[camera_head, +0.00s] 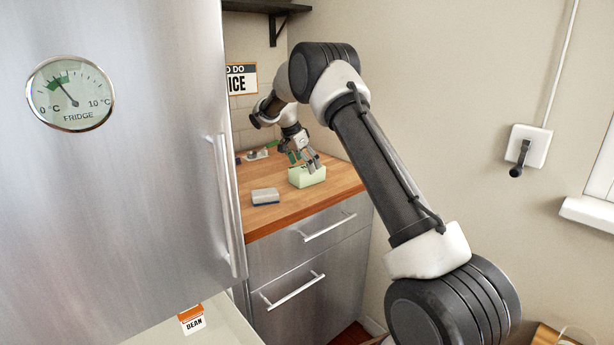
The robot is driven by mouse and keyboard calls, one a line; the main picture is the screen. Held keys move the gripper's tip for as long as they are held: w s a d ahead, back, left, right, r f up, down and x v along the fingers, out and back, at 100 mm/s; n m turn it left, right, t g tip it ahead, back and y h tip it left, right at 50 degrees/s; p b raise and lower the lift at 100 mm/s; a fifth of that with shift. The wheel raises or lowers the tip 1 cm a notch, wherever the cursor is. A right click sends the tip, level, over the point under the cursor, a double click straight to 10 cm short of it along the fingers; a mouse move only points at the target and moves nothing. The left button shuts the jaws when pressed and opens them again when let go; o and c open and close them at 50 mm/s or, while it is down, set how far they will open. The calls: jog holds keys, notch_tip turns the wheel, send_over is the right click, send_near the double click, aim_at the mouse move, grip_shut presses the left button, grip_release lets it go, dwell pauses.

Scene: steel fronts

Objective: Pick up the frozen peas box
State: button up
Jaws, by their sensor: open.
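A pale green box (306,178) stands on the wooden counter near its right end. It is the likeliest frozen peas box, but I can read no label on it. My gripper (307,164) points down at the top of this box, with its fingers open. The fingertips overlap the box's upper edge in the picture. I cannot tell whether they touch it or reach around it.
Small items (258,154) lie behind. The steel fridge (130,170) fills the left side. A bean box (192,320) stands in the foreground.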

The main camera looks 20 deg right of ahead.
jog(key=shift+x, duration=1.4)
jog(key=shift+f, duration=0.25)
jog(key=shift+c, duration=0.2)
jog(key=c, duration=1.3)
